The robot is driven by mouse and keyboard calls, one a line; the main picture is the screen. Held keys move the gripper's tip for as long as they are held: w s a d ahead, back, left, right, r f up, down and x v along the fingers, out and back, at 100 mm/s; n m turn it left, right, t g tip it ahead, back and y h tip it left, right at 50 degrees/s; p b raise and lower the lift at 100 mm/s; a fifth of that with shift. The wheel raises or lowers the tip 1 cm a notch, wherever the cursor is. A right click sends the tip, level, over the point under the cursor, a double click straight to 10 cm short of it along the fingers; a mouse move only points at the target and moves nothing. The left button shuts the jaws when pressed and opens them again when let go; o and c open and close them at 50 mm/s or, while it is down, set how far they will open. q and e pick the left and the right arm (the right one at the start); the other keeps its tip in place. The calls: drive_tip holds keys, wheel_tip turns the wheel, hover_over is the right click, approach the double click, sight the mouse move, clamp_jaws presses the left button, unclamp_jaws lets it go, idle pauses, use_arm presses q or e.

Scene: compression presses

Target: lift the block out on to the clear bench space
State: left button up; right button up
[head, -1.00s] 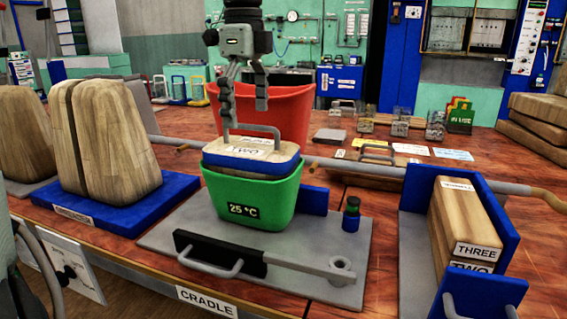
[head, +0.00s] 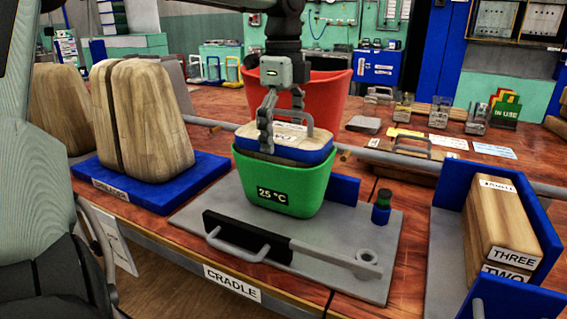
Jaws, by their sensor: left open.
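The block (head: 286,150), wood with a blue band and a label on top, sits in the green bin (head: 300,185) marked 25 °C, its upper part above the rim. A grey handle (head: 309,125) rises from its top. My left gripper (head: 281,133) is open directly over the block, its fingers down around the handle's height. I cannot tell whether the handle lies fully between the fingers or whether they touch it. The nearer finger hides part of the handle and top. My right gripper is not in view.
The green bin stands on a grey plate (head: 195,215) with a clamp bar (head: 245,236). A red bin (head: 327,95) is behind. Wooden pieces on a blue base (head: 205,172) stand left. A blue rack (head: 541,215) with labelled blocks is right. Bare bench (head: 412,225) shows between plate and rack.

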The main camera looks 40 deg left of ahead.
use_arm(q)
drive_tip(key=c, duration=1.7)
drive_tip(key=shift+r, duration=0.15)
wheel_tip(320, 180, up, 11)
drive_tip(key=shift+w+f, duration=0.1)
drive_tip(key=shift+r, duration=3.45)
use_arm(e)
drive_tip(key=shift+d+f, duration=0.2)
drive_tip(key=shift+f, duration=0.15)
